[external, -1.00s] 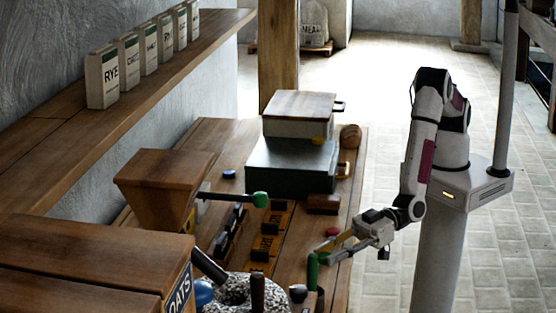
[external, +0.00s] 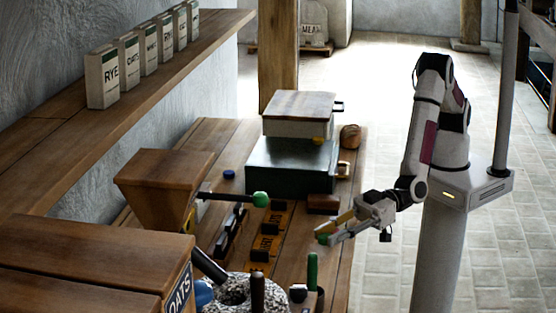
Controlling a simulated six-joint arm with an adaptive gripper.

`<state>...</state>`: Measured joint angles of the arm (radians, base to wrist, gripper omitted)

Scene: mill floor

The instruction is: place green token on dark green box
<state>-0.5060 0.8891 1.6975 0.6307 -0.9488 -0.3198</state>
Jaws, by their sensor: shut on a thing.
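The green token (external: 322,239) is between the fingertips of my gripper (external: 331,234), which is shut on it. The gripper holds it over the right side of the bench, in front of the boxes. The dark green box (external: 285,172) stands farther back on the bench, beyond the gripper. A pale box with a wooden lid (external: 298,112) sits on top of it. A small yellow piece (external: 318,141) shows at the dark green box's top, by the pale box.
A wooden hopper (external: 165,175) with a green-knobbed lever (external: 260,199) stands left. A speckled millstone (external: 240,290) and an upright green handle (external: 312,272) are in front. A brown block (external: 323,204) lies near the gripper. A blue token (external: 229,174) lies left of the box.

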